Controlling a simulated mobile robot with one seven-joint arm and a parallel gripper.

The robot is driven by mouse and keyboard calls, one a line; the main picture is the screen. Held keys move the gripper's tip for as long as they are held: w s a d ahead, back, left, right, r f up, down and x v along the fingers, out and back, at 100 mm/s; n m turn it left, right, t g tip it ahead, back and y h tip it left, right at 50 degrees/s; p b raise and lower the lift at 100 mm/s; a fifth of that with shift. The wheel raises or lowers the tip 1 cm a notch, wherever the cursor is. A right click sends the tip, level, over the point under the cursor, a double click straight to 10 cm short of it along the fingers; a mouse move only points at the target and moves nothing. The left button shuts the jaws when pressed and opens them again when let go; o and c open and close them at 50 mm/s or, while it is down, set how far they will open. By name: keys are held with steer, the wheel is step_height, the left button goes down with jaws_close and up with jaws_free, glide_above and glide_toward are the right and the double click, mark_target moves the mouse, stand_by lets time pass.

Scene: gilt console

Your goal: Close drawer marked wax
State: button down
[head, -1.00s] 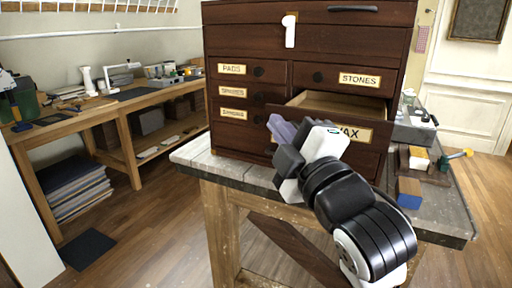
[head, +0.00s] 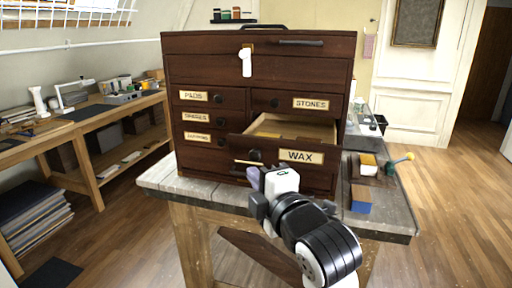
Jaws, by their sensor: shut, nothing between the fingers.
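The drawer marked WAX (head: 318,168) is pulled out of the dark wooden chest (head: 205,61), on its lower right side. Its pale interior shows from above, and its front carries a WAX label and a dark knob (head: 255,155). My gripper (head: 254,180) is shut and empty, in front of and just below the left part of that drawer front, below the knob. I cannot tell whether it touches the drawer. My wrist and gripper hide part of the chest's lower front.
The chest stands on a worn workbench (head: 160,178). The STONES drawer (head: 275,102) above and the left-hand drawers look shut. A side bench (head: 95,125) runs along the left wall.

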steer(key=w+p, duration=0.2)
steer(key=w, duration=0.4)
steer(key=shift+w+p, duration=0.35)
steer(key=shift+w+d+f, duration=0.1)
steer(key=b, duration=0.6)
glide_toward(276, 132)
steer(key=w+a, duration=0.1)
steer(key=w+a+r, duration=0.1)
steer(key=a, duration=0.1)
steer(key=w+a+r, duration=0.1)
steer(key=a, duration=0.1)
steer(key=shift+r, duration=0.1)
steer(key=shift+w+d, duration=0.15)
steer(key=shift+w, duration=0.1)
steer(key=shift+d+r, duration=0.1)
steer(key=shift+r, duration=0.2)
steer(key=shift+w, duration=0.1)
steer(key=shift+f, duration=0.1)
